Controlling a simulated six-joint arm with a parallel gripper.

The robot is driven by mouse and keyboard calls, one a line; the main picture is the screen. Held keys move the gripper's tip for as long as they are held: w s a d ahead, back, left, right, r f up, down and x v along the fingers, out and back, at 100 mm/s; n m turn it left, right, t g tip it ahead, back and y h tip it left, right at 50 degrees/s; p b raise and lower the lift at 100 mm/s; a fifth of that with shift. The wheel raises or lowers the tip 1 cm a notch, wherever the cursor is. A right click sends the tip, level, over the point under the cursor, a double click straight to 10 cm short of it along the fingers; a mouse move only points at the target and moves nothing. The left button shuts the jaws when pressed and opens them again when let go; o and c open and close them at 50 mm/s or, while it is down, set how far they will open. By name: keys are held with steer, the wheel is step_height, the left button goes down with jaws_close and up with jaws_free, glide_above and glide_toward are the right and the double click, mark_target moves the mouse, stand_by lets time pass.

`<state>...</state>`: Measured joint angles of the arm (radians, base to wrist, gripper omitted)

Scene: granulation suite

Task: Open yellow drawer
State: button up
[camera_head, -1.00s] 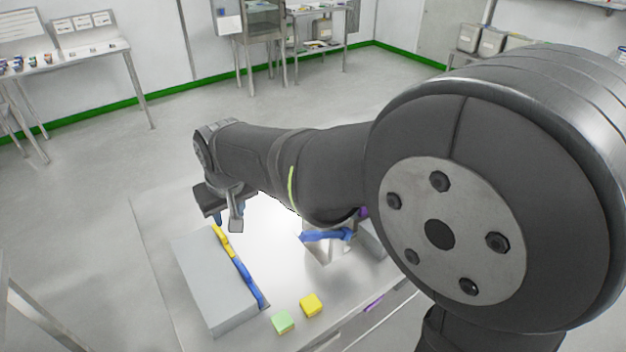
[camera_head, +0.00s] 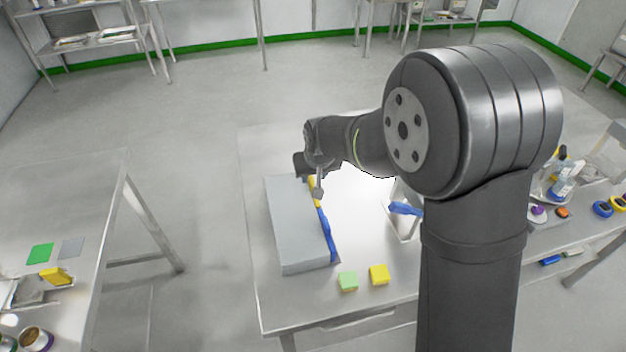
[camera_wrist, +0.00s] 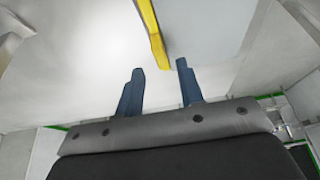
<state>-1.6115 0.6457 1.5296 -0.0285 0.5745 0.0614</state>
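A grey box (camera_head: 295,235) lies on the table, with a yellow drawer front (camera_head: 314,187) at its far end and a blue drawer front (camera_head: 327,236) nearer along the same side. The yellow drawer looks shut. In the head view my gripper hangs at the yellow end and partly covers it; its fingertips are hard to make out there. In the wrist view my gripper (camera_wrist: 160,66) is open, with two blue fingers apart. The yellow front (camera_wrist: 154,34) points into the gap between the fingertips. I cannot tell whether they touch it.
A green cube (camera_head: 348,282) and a yellow cube (camera_head: 379,274) sit on the table in front of the box. A holder with a blue part (camera_head: 404,208) stands to the right. Bare tabletop (camera_head: 360,235) lies between the box and holder.

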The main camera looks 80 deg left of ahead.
mark_target(313, 181)
steer(key=shift+x, duration=2.1)
jaws_close()
